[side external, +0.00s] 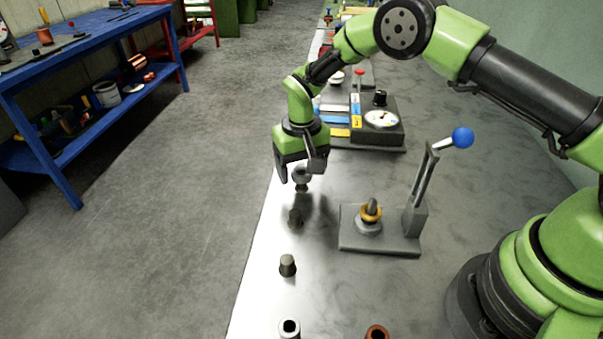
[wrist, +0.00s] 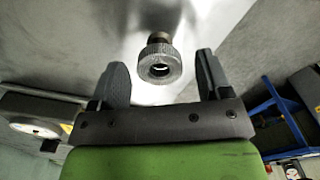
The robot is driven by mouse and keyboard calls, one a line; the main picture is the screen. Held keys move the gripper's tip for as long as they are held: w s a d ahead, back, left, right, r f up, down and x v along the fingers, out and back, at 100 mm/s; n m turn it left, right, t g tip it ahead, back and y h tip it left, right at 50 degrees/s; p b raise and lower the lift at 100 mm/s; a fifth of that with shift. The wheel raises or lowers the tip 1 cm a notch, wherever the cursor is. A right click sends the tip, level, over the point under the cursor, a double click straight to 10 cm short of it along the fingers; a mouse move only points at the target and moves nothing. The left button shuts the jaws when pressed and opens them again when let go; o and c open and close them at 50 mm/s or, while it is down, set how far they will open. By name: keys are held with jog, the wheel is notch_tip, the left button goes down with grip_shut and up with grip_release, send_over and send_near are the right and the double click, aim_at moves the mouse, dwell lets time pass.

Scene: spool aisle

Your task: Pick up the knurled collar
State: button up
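The knurled collar (wrist: 160,51) is a grey metal ring with a ridged outer wall and a hole in its middle. In the side external view the collar (side external: 301,173) sits on top of a short dark post at the bench's left edge. My gripper (side external: 299,176) is above it, pointing down, with its fingers on either side of the collar. In the wrist view my gripper (wrist: 160,62) is open, with a clear gap between each finger and the collar. The post below the collar is mostly hidden.
A lever fixture (side external: 350,240) with an orange ring stands at right. A gauge box (side external: 395,137) stands behind. A copper ring (side external: 377,331) is at the front.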

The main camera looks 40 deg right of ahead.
jog(key=c, duration=0.8)
notch_tip(320, 180, up, 10)
jog(key=s, duration=0.1)
jog(key=shift+c, duration=0.2)
jog(key=s, duration=0.5)
jog(key=s+d, duration=0.1)
jog(key=s, duration=0.4)
jog(key=s+d, duration=0.1)
jog(key=s, duration=0.4)
jog(key=shift+d+f, duration=0.25)
jog(key=shift+f, duration=0.1)
